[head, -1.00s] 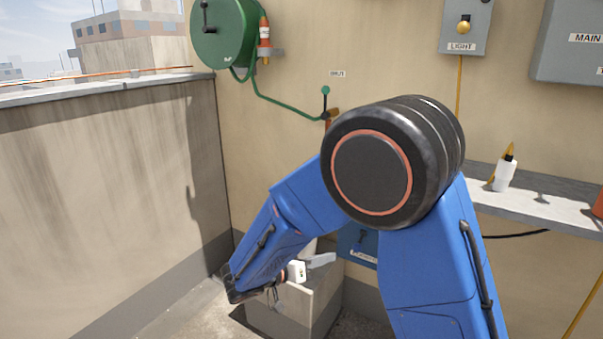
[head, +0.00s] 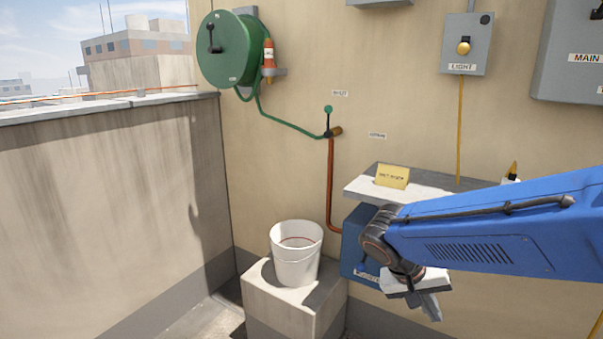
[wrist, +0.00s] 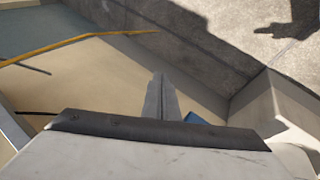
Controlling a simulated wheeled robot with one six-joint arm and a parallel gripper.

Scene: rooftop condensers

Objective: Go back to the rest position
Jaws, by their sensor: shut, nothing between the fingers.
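My gripper (head: 430,305) is at the lower right of the head view, in front of the wall below the shelf, with its fingers pointing down and to the right. In the wrist view its fingers (wrist: 160,98) lie together with nothing between them. It is apart from the white bucket (head: 296,256), which stands upright on a concrete block to its left. My blue arm reaches in from the right edge and hides part of the shelf and the wall.
A shelf (head: 360,188) with a yellow sign (head: 393,177) is just above my wrist. A blue box (head: 352,240) is partly hidden behind my wrist. The concrete block (head: 275,306) stands left of it. A green hose reel (head: 232,50) and a copper pipe (head: 330,190) are on the wall. A parapet (head: 110,200) bounds the left.

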